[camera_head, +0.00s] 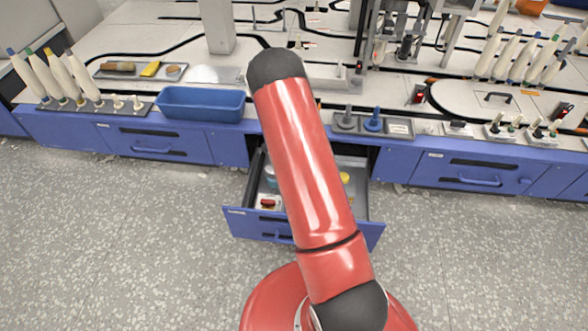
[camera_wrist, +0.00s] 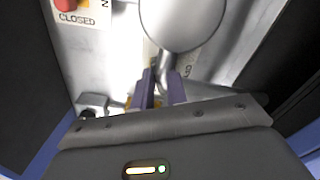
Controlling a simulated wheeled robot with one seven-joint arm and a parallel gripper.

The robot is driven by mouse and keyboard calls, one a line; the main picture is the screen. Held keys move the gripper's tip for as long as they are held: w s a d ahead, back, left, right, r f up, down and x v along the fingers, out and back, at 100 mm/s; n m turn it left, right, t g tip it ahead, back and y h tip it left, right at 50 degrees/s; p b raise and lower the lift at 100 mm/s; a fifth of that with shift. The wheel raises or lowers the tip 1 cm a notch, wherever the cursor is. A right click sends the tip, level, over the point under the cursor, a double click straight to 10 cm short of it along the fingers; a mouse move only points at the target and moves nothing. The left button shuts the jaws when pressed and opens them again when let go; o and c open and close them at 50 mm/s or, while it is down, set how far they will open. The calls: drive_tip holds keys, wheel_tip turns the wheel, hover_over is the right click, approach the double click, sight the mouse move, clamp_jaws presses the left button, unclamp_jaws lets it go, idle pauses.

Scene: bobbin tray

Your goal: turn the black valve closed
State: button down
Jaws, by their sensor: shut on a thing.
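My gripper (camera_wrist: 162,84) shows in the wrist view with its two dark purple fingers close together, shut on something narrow. In the head view my arm hides the gripper and the middle of the open drawer (camera_head: 247,216).
A red valve (camera_wrist: 65,5) on a plate marked CLOSED is at the upper left; a red piece also shows in the drawer in the head view (camera_head: 268,203). Drawer walls stand close on both sides. A blue bin (camera_head: 201,104) and a blue knob (camera_head: 373,121) are on the bench above.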

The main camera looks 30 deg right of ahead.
drive_tip(key=m, duration=0.2)
drive_tip(key=m+p, duration=0.1)
drive_tip(key=m, duration=0.1)
drive_tip(key=shift+w+m, duration=0.2)
drive_tip(key=shift+m, duration=0.2)
idle(0.4)
drive_tip(key=c, duration=1.4)
unclamp_jaws()
drive_tip(key=shift+r+p, duration=0.6)
drive_tip(key=shift+r, duration=3.35)
